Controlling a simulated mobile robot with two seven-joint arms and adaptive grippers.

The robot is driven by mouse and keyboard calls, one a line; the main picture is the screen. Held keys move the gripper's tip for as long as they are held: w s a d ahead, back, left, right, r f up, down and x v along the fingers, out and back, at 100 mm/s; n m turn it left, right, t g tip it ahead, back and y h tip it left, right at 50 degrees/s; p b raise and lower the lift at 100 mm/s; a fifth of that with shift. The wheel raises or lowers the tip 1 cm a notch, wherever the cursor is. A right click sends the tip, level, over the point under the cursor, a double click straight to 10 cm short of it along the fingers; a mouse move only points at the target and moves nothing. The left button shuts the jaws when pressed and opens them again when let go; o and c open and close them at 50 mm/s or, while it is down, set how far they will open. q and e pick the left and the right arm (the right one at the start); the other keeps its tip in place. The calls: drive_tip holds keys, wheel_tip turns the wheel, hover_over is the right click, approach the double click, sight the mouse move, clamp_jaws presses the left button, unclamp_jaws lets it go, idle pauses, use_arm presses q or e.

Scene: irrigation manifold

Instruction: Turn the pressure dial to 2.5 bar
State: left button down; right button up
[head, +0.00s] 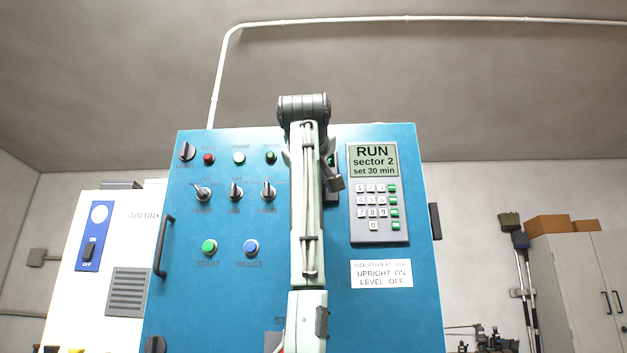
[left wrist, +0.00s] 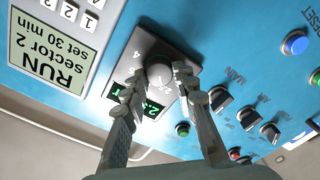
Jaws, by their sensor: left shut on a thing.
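A green display (left wrist: 152,109) sits beside the knob; a 2 seems to show, but a finger covers the rest, so I cannot read the value. My left gripper (left wrist: 155,82) is shut on the knob, one finger on each side. In the head view my arm hides the knob and most of the gripper; only a sliver of the green display (head: 331,160) shows. My right gripper is in neither view.
The blue panel (head: 190,300) carries a keypad unit (head: 379,235) with a screen reading RUN sector 2 set 30 min, right of the dial. Several black switches (head: 236,192), lamps and START (head: 209,247) and RESET (head: 251,247) buttons lie left. A door handle (head: 163,246) sticks out.

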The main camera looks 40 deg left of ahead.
use_arm(q)
drive_tip(key=c, duration=1.2)
unclamp_jaws()
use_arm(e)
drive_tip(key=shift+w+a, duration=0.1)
use_arm(q)
drive_tip(key=v, duration=1.2)
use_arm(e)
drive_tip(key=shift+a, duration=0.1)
use_arm(q)
drive_tip(key=shift+a, duration=0.1)
